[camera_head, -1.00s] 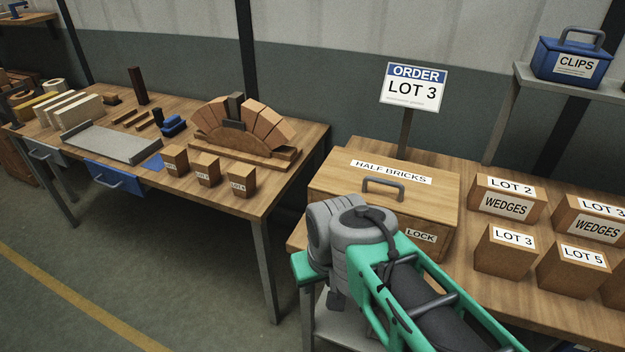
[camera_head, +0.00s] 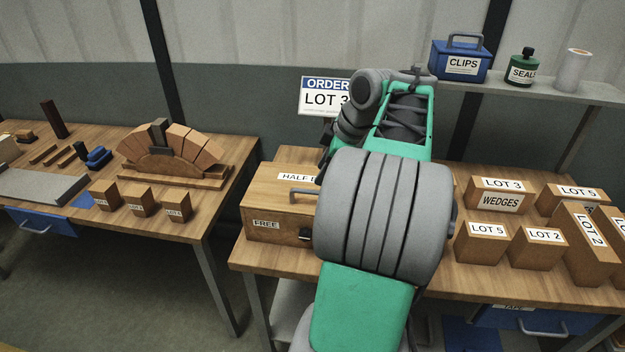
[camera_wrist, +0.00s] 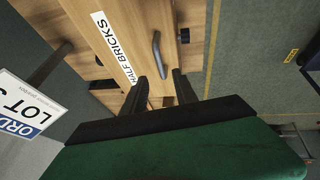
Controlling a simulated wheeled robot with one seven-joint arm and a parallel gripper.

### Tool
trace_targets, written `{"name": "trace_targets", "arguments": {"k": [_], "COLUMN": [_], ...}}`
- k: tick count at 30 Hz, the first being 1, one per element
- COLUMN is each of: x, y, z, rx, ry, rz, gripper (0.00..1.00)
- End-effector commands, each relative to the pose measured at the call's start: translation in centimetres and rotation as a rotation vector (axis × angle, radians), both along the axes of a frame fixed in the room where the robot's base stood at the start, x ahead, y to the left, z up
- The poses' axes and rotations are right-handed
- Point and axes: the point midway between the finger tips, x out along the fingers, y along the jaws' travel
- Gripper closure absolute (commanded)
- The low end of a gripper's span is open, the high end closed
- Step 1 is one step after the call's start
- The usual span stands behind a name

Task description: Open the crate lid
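The wooden crate (camera_head: 262,203) stands on the right table, its right part hidden behind my arm. Its lid looks shut, with a "HALF BRICKS" label and a grey bar handle (camera_head: 303,191) on top. The front has a "FREE" label (camera_head: 266,224) and a dark latch piece (camera_head: 305,234) beside my arm. In the wrist view the lid handle (camera_wrist: 157,52) lies just ahead of my gripper (camera_wrist: 160,78). Its two dark fingers are apart, near the handle's lower end; I cannot tell whether they touch it. My gripper is hidden in the head view.
The order sign (camera_head: 323,96) reading "LOT 3" stands behind the crate, partly covered by my arm. Several wedge boxes (camera_head: 496,200) are to the right. A shelf (camera_head: 540,90) above holds a clips case (camera_head: 459,62). The left table (camera_head: 205,215) is separated by a gap.

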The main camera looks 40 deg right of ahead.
Motion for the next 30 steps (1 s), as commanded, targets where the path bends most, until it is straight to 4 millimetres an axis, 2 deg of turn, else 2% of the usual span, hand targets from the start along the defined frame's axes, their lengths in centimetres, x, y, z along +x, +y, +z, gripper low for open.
{"name": "trace_targets", "arguments": {"k": [9, 13, 22, 30], "x": [2.3, 3.0, 3.1, 3.1], "y": [0.6, 0.8, 0.7, 0.7], "z": [-5.1, -6.5, -6.9, -6.8], "rx": [0.002, 0.001, -0.001, -0.001], "ry": [0.000, 0.000, -0.001, -0.001], "rz": [0.003, 0.001, -0.001, -0.001], "gripper": [0.66, 0.66, 0.66, 0.89]}}
